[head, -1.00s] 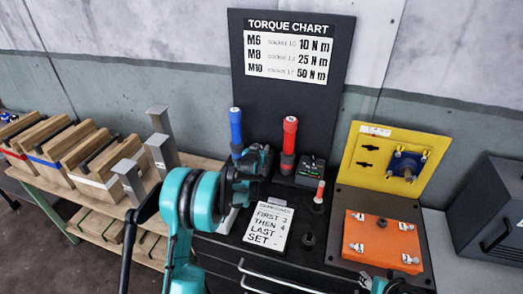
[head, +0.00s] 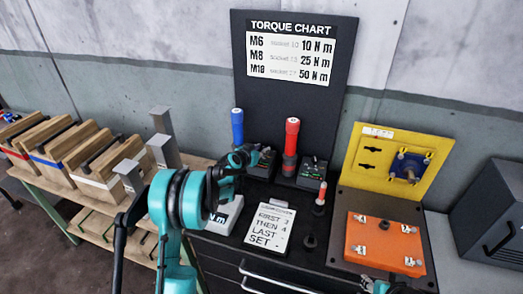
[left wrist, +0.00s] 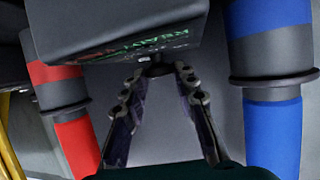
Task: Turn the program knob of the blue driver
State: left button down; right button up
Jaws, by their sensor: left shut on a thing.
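The blue driver (head: 237,127) stands upright at the left of the black bench station, with a blue grip. Its dark box (head: 263,163) is just to its right, partly behind my left gripper (head: 246,155). In the left wrist view the box (left wrist: 120,25) shows green lettering, and the small dark knob (left wrist: 160,70) is on its near face. My left gripper (left wrist: 160,80) has both fingertips at the knob, one on each side, shut on it. The blue driver (left wrist: 272,130) is at the right of that view. My right gripper (head: 380,286) barely shows at the bottom edge.
The red driver (head: 291,140) stands to the right, with its own dark box (head: 312,172). A note card (head: 269,228) lies in front. An orange plate (head: 384,242) and a yellow panel (head: 397,160) are further right. A torque chart board (head: 291,50) rises behind.

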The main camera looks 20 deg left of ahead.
pick_arm(q)
jog(key=c, duration=1.2)
grip_release()
jog(key=v, duration=1.2)
